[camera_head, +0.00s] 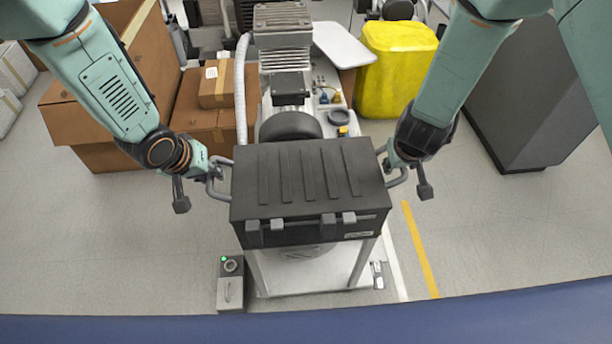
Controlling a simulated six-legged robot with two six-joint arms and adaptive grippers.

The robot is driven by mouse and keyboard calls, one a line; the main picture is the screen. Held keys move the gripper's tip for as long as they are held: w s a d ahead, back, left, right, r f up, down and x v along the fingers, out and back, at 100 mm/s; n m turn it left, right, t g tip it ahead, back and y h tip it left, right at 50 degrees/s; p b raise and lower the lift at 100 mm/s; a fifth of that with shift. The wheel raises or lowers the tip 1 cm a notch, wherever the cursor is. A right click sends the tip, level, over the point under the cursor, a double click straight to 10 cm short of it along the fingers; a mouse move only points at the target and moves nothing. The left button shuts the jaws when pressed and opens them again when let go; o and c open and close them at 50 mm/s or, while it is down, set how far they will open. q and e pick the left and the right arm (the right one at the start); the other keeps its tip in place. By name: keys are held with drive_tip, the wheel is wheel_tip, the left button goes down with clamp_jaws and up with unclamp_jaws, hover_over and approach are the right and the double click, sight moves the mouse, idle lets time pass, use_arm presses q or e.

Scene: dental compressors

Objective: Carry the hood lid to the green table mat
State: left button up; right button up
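The hood lid (308,185) is a dark grey, ribbed cover with latches on its front and a grey loop handle on each side. It sits in the middle of the view, over a pale stand; I cannot tell if it rests there. My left gripper (198,190) is at the left handle (222,193), fingers spread, one finger outside the handle and the other close to it. My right gripper (407,178) is at the right handle (397,181), also spread, with one finger hanging outside. Contact with the handles is unclear. No green table mat shows.
A compressor (290,95) stands behind the lid. Cardboard boxes (205,110) are at back left, a yellow bin (394,75) and a dark cabinet (525,90) at right. A small grey box (231,285) is on the floor. A blue edge (300,329) crosses the front.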

use_arm(q)
drive_tip(key=shift+w+d+f, duration=0.3)
drive_tip(key=shift+f, duration=0.1)
use_arm(e)
drive_tip(key=shift+w+d+f, duration=0.3)
drive_tip(key=shift+d+f, duration=0.05)
drive_tip(key=shift+f, duration=0.25)
use_arm(q)
drive_tip(key=shift+a, duration=0.1)
use_arm(e)
drive_tip(key=shift+a+r, duration=0.1)
drive_tip(key=shift+a, duration=0.05)
use_arm(q)
drive_tip(key=shift+s, duration=0.1)
drive_tip(key=shift+c, duration=1.4)
use_arm(e)
drive_tip(key=shift+s, duration=0.1)
drive_tip(key=shift+c, duration=1.3)
use_arm(q)
clamp_jaws()
use_arm(e)
drive_tip(key=c, duration=0.3)
clamp_jaws()
